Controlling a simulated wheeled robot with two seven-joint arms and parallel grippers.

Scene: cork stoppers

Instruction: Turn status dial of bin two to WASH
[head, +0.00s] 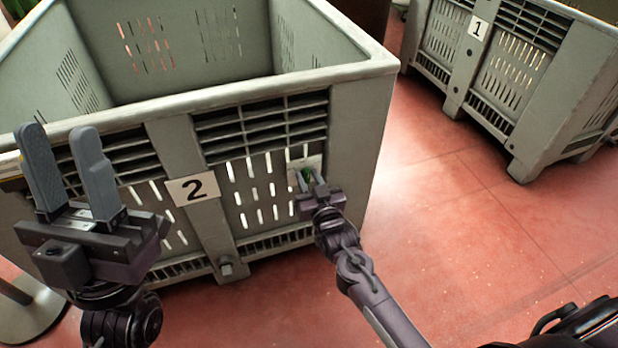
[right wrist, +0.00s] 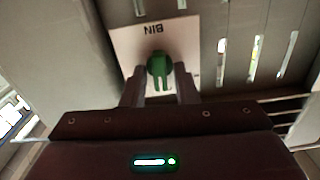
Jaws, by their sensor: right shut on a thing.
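Bin two is the large grey slotted bin (head: 362,125) with a "2" label (head: 195,189) on its front. A pale card (right wrist: 124,42) with the word "BIN" on it is fixed to the bin's front, right of the label. A green dial (right wrist: 158,66) sits on this card. My right gripper (head: 313,177) is at the dial, its fingers on both sides of it and shut on it. The fingers and dial also show in the right wrist view. Other words on the card are hidden or unreadable. My left gripper (head: 68,175) is raised before the bin's left part, open and empty.
Another grey bin (head: 571,92) with a "1" label (head: 478,27) stands at the upper right. The red floor (head: 460,250) between and in front of the bins is clear. A round grey base with a post (head: 30,315) stands at the lower left.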

